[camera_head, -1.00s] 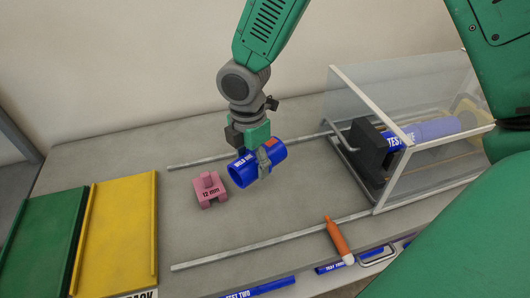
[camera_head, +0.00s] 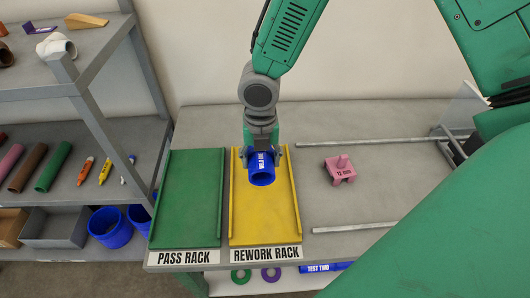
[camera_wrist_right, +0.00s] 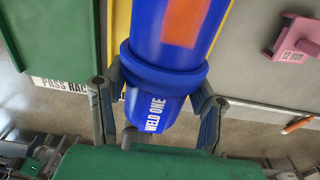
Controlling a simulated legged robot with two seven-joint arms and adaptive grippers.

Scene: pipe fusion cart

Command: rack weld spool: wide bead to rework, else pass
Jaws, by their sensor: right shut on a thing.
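My right gripper (camera_head: 262,150) is shut on the blue weld spool (camera_head: 261,174), labelled WELD ONE. In the head view the spool is over the upper part of the yellow rework rack (camera_head: 266,215); I cannot tell whether it touches the rack. In the right wrist view the spool (camera_wrist_right: 168,75) stands between the two fingers, with a raised bead around it and an orange patch beyond the bead. The green pass rack (camera_head: 187,205) lies just left of the rework rack and is empty. A pink 12 mm gauge (camera_head: 340,170) sits on the table to the right. My left gripper is not visible.
A grey shelf (camera_head: 75,135) with coloured tubes, markers and bins stands at the left. The table between the rework rack and the gauge is clear.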

